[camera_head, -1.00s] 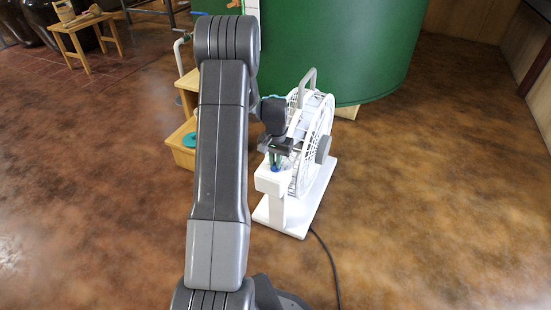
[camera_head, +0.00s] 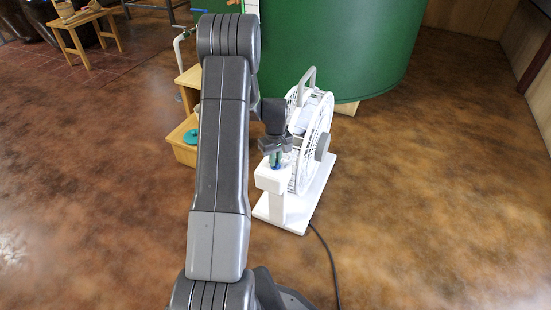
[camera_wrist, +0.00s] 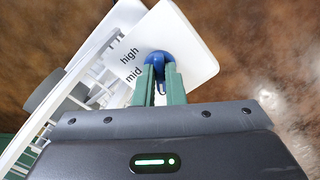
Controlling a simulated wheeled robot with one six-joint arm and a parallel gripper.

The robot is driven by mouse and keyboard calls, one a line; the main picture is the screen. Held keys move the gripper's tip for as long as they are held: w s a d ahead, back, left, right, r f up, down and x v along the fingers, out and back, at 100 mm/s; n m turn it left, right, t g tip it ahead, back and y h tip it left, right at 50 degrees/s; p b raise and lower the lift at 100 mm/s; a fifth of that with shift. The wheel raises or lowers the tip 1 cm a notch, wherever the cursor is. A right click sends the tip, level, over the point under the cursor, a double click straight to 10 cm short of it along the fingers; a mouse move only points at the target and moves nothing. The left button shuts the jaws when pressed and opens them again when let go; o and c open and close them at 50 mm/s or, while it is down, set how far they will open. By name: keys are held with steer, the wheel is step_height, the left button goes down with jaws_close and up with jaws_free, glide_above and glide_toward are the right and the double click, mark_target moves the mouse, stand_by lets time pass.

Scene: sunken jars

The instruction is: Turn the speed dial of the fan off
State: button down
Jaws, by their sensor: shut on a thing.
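The white fan (camera_head: 309,135) stands on its white base on the floor, with a grey handle on top. Its control box (camera_head: 271,180) is on the near side and also shows in the wrist view (camera_wrist: 190,45), with the words "high" and "mid" printed to the left of the dial. The blue speed dial (camera_wrist: 159,59) sits on that box. My gripper (camera_wrist: 160,72) has its green fingers shut on the dial from above; in the head view the gripper (camera_head: 275,168) is over the box. The dial's pointer and any "off" label are hidden or out of view.
A large green tank (camera_head: 340,50) stands behind the fan. Wooden steps (camera_head: 185,142) with a teal ring (camera_head: 191,137) are to the left. A black cord (camera_head: 328,255) runs along the floor from the fan. The floor to the right is clear.

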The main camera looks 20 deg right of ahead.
steer(key=shift+n, duration=0.5)
steer(key=c, duration=1.5)
jaws_free()
steer(key=shift+r, duration=0.1)
step_height(320, 180, up, 14)
steer(key=p, duration=0.3)
steer(key=shift+f, duration=0.2)
steer(key=shift+f, duration=0.1)
